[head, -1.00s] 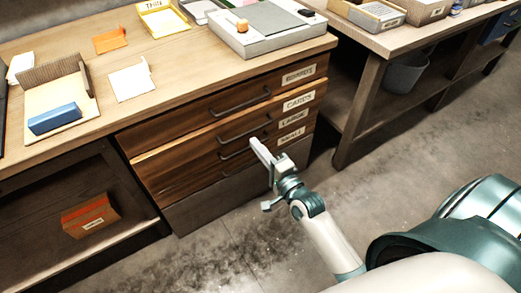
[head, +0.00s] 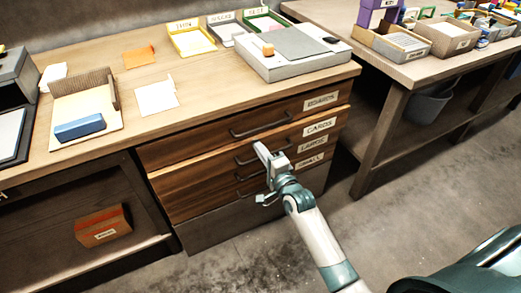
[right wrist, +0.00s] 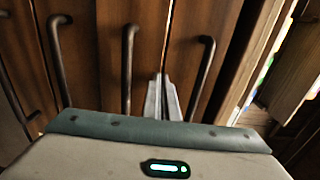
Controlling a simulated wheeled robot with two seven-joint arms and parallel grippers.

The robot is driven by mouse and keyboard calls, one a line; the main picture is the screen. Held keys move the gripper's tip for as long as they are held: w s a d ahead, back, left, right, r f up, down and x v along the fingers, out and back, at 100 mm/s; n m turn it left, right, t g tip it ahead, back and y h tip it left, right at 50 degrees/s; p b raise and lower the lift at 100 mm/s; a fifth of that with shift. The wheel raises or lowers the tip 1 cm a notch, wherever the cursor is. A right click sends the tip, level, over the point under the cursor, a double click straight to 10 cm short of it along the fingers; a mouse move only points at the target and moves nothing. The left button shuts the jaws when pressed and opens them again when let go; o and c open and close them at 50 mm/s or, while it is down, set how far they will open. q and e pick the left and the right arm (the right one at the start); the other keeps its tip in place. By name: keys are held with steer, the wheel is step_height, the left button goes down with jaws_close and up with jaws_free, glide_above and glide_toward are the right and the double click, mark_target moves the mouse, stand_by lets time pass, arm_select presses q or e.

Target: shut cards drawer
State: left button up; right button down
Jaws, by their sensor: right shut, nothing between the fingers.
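The cards drawer (head: 215,170) is the second one down in the wooden cabinet, with a "CARDS" label and a dark bar handle. A pale strip of its top edge shows under the boards drawer (head: 205,143), so it stands slightly out. It also shows in the right wrist view (right wrist: 112,30), turned sideways. My right gripper (head: 262,150) is shut and empty, with its tips at the cards drawer's front near the handle. In the right wrist view the fingertips (right wrist: 162,80) sit beside that handle, near the seam with the boards drawer; contact is unclear. My left gripper is not in view.
The large drawer (head: 200,196) and small drawer lie below. The bench top (head: 205,85) holds trays, a grey box (head: 290,60) and a blue block (head: 80,127). A second table (head: 395,75) with bins stands at right. The floor in front is clear.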

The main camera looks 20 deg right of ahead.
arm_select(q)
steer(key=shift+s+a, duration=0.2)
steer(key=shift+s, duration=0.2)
arm_select(e)
steer(key=shift+w+r, duration=0.15)
steer(key=shift+w, duration=0.45)
steer(key=shift+w+r, duration=0.15)
steer(key=shift+w, duration=0.45)
